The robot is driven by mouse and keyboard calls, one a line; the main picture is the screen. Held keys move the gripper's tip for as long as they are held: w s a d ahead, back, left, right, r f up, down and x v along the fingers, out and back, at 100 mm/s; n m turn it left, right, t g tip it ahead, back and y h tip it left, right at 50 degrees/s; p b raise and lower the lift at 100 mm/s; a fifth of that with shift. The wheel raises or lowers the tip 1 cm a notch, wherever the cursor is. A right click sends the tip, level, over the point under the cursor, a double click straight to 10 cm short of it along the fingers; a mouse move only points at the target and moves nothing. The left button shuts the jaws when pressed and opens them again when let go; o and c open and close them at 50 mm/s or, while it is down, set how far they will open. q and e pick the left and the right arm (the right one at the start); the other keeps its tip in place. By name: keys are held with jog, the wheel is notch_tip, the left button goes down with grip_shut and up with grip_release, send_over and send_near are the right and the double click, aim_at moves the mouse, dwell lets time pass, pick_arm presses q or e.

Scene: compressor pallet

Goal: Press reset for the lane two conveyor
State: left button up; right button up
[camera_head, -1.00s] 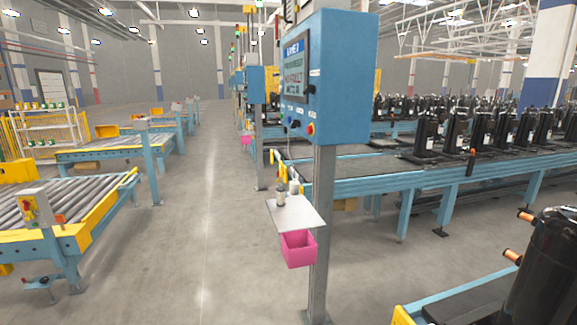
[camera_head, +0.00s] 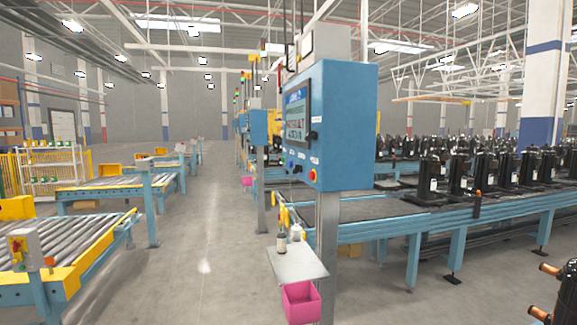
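A blue control cabinet (camera_head: 345,125) stands on a grey post in the middle of the head view. Its narrow left face carries a screen (camera_head: 296,118). Below the screen is a row of small buttons (camera_head: 299,169), with a red knob (camera_head: 312,175) on a yellow base at the right end. Their labels are too small to read. A small control box (camera_head: 20,250) with a red and yellow button stands at the left roller conveyor (camera_head: 70,240). Neither gripper is in view.
A shelf (camera_head: 297,264) with bottles and a pink bin (camera_head: 301,302) juts from the cabinet's post. A blue-framed conveyor line (camera_head: 480,208) with black compressors (camera_head: 430,177) runs on the right. The grey floor aisle (camera_head: 205,240) between the conveyors is clear.

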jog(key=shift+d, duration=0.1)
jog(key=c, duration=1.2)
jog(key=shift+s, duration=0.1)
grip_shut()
